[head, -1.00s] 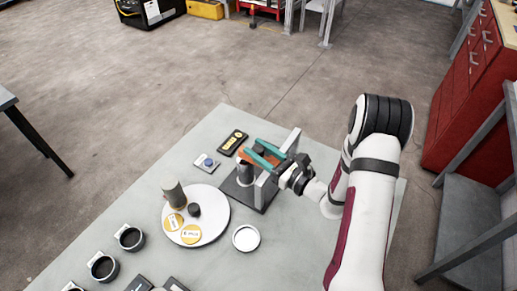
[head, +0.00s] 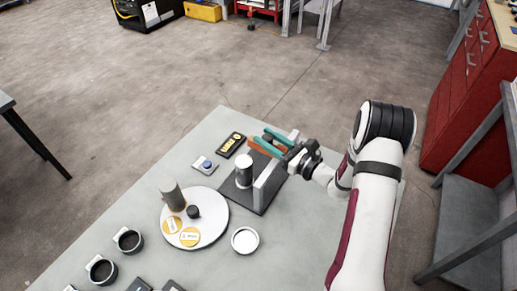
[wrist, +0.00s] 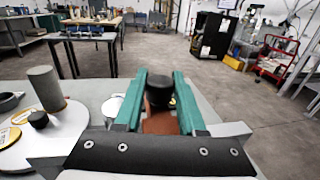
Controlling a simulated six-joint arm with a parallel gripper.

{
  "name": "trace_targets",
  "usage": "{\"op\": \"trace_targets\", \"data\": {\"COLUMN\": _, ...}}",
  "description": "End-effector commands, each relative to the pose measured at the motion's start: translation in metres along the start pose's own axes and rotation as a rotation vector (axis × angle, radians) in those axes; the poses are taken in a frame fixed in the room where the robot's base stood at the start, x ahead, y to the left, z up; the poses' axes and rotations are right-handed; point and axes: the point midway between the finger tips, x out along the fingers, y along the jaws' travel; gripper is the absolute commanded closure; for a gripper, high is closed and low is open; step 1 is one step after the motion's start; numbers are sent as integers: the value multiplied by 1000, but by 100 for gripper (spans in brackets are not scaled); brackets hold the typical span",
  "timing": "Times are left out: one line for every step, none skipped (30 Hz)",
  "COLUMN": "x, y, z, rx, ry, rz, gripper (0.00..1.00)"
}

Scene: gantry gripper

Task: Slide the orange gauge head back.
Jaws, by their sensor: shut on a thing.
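The fingers hide part of the gauge head in the head view.
A round white plate (head: 212,225) holds a grey cylinder (head: 172,194), a black knob and yellow discs. A white ring dish (head: 245,240), a blue-button box (head: 205,165) and a black-yellow label plate (head: 232,144) lie nearby. Dark cups stand at the front left.

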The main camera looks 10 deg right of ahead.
Motion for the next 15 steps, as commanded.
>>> {"op": "trace_targets", "data": {"x": 2, "y": -13, "z": 0, "rx": -4, "ry": -1, "rz": -2, "gripper": 100}}
{"op": "trace_targets", "data": {"x": 3, "y": -19, "z": 0, "rx": -3, "ry": -1, "rz": -2, "gripper": 100}}
{"op": "trace_targets", "data": {"x": 5, "y": -27, "z": 0, "rx": -2, "ry": 0, "rz": -2, "gripper": 100}}
{"op": "trace_targets", "data": {"x": 6, "y": -32, "z": 0, "rx": -3, "ry": -1, "rz": -2, "gripper": 100}}
{"op": "trace_targets", "data": {"x": 7, "y": -37, "z": 0, "rx": -2, "ry": -1, "rz": -2, "gripper": 100}}
{"op": "trace_targets", "data": {"x": 8, "y": -42, "z": 0, "rx": -1, "ry": 0, "rz": -2, "gripper": 100}}
{"op": "trace_targets", "data": {"x": 8, "y": -44, "z": 0, "rx": -1, "ry": 1, "rz": -2, "gripper": 100}}
{"op": "trace_targets", "data": {"x": 9, "y": -46, "z": 0, "rx": -1, "ry": 1, "rz": -2, "gripper": 100}}
{"op": "trace_targets", "data": {"x": 9, "y": -48, "z": 0, "rx": 0, "ry": 1, "rz": -2, "gripper": 100}}
{"op": "trace_targets", "data": {"x": 9, "y": -49, "z": 0, "rx": 0, "ry": 1, "rz": -3, "gripper": 100}}
{"op": "trace_targets", "data": {"x": 9, "y": -50, "z": 0, "rx": 0, "ry": 1, "rz": -3, "gripper": 100}}
{"op": "trace_targets", "data": {"x": 9, "y": -50, "z": 0, "rx": 0, "ry": 1, "rz": -4, "gripper": 100}}
{"op": "trace_targets", "data": {"x": 9, "y": -51, "z": 0, "rx": -1, "ry": 0, "rz": -5, "gripper": 100}}
{"op": "trace_targets", "data": {"x": 9, "y": -51, "z": 0, "rx": -1, "ry": 0, "rz": -6, "gripper": 100}}
{"op": "trace_targets", "data": {"x": 9, "y": -51, "z": 0, "rx": -1, "ry": 0, "rz": -7, "gripper": 100}}
